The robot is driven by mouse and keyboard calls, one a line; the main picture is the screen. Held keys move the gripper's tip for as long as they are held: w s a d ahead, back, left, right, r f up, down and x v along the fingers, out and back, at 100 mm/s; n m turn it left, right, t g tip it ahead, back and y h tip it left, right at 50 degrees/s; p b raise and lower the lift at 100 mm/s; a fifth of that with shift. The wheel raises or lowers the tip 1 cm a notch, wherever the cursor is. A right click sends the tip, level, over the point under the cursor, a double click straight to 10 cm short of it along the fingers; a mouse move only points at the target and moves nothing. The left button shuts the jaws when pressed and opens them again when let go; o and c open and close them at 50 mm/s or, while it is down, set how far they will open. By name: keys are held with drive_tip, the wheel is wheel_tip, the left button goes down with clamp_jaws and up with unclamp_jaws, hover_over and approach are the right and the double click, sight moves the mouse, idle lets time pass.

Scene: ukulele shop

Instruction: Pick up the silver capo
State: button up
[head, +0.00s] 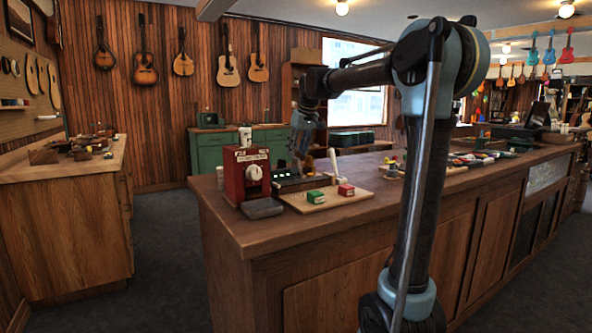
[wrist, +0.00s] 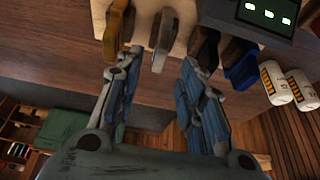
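The silver capo (wrist: 163,38) shows in the wrist view at the upper middle, on a pale wooden holder (wrist: 182,32). A gold capo (wrist: 115,32) is to its left, a black capo (wrist: 208,48) and a blue one (wrist: 241,68) to its right. My gripper (wrist: 160,60) is open, its fingers spread either side of the silver capo's lower end, with no clear contact. In the head view my gripper (head: 301,146) hangs over the counter behind the lit device. I cannot make out the silver capo there.
The wooden counter (head: 237,220) carries a red machine (head: 246,178), a board (head: 327,200) with small green (head: 315,197) and red (head: 346,190) boxes, and a dark device with lit display (head: 293,183). White bottles (wrist: 274,82) stand right of the capos in the wrist view.

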sight(296, 160)
drive_tip(key=shift+d+x, duration=0.1)
drive_tip(key=shift+x, duration=1.25)
drive_tip(key=shift+d+x, duration=0.15)
drive_tip(key=shift+x, duration=1.15)
drive_tip(key=shift+f, duration=0.1)
clamp_jaws()
